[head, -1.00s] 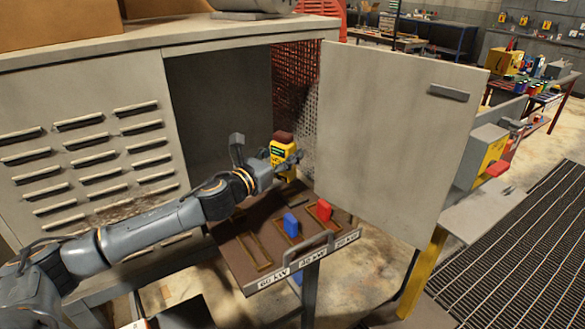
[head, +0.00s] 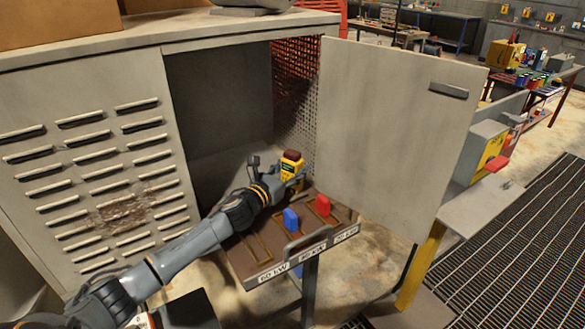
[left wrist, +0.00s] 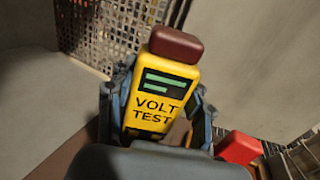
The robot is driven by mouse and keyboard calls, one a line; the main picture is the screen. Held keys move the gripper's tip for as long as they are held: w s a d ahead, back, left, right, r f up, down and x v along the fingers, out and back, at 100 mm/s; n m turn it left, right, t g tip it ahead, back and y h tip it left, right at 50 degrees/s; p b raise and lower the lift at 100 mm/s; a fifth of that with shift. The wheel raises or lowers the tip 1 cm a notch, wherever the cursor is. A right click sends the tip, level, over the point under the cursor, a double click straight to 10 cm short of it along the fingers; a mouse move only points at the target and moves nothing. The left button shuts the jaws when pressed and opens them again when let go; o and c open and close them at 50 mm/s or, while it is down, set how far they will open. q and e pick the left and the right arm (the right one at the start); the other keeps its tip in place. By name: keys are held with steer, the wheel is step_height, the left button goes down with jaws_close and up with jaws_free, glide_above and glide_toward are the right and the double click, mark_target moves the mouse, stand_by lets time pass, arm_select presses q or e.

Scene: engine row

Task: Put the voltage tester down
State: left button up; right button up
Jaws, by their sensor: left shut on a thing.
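The voltage tester (head: 291,167) is a yellow block with a dark red top. In the left wrist view the tester (left wrist: 162,90) reads "VOLT TEST" and has green display bars. My left gripper (head: 287,178) is shut on it and holds it nearly upright, over the back part of a brown tray (head: 232,258) in the cabinet opening. The gripper's fingers flank the tester in the wrist view. Whether the tester's bottom touches the tray is hidden. My right gripper is not in view.
A blue block (head: 291,219) and a red block (head: 323,206) stand on the tray, in front of the tester. The tray has outlined slots and kW labels along its front edge. An open cabinet door (head: 392,135) stands at the right. The cabinet's louvred panel (head: 95,165) is at the left.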

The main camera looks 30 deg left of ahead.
arm_select(q)
steer(key=shift+f, duration=0.1)
steer(key=o, duration=1.3)
steer(key=shift+r, duration=0.25)
steer(key=s+b, duration=0.1)
steer(key=s, duration=0.2)
steer(key=s+a+b, duration=0.1)
steer(key=s, duration=0.2)
steer(key=s+b, duration=0.1)
steer(key=s, duration=0.3)
steer(key=shift+a+f, duration=0.2)
steer(key=shift+f, duration=0.1)
steer(key=shift+s+a+r+b, duration=0.15)
steer(key=shift+s+b, duration=0.2)
steer(key=shift+s, duration=0.6)
